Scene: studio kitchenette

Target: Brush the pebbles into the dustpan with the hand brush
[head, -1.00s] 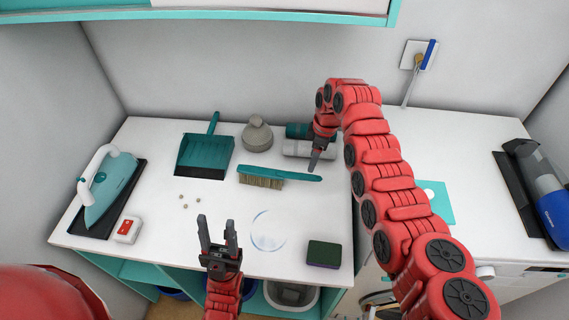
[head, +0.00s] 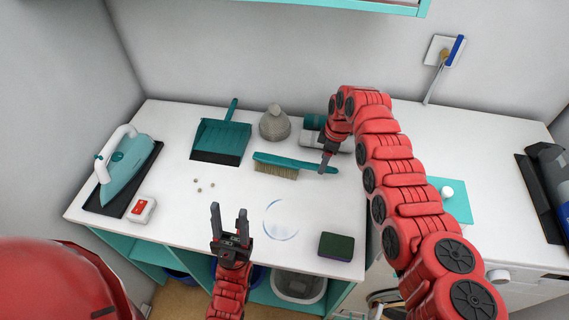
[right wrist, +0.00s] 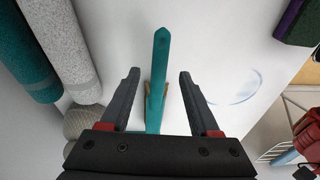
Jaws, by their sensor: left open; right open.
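The teal hand brush (head: 290,162) lies on the white counter, bristles toward the front and handle to the right. The teal dustpan (head: 221,138) lies to its left, handle toward the wall. My right gripper (head: 324,166) is at the end of the brush handle. In the right wrist view the open fingers (right wrist: 158,80) stand on either side of the brush handle (right wrist: 160,75), apart from it. My left gripper (head: 229,207) is open and empty above the counter's front edge.
An iron (head: 126,168) and a red-and-white box (head: 141,208) stand at left. A sponge (head: 336,246) and a clear round dish (head: 281,219) lie in front.

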